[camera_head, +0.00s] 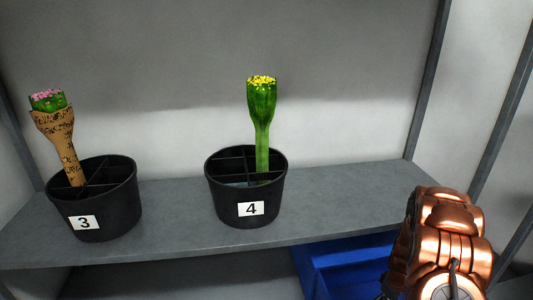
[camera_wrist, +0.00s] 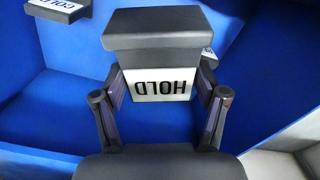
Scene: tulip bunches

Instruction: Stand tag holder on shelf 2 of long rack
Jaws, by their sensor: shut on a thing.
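In the wrist view, my gripper (camera_wrist: 161,92) is shut on a tag holder (camera_wrist: 152,32), with one finger on each side of it. The holder has a dark block-like base and a white plate reading HOLD, upside down in this view. It is over or inside a blue crate (camera_wrist: 60,115); I cannot tell whether it touches the crate. In the head view, a grey shelf (camera_head: 330,195) runs across, and the blue crate (camera_head: 345,265) shows below it at the right. My gripper and the held tag holder do not show there.
A second tag holder reading COLD (camera_wrist: 62,6) is in the crate's upper left corner. Part of another white label (camera_wrist: 208,54) shows behind the held one. Black buckets marked 3 (camera_head: 115,212) and 4 (camera_head: 225,200) stand on the shelf, each with one tulip bunch. The shelf's right end is bare.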

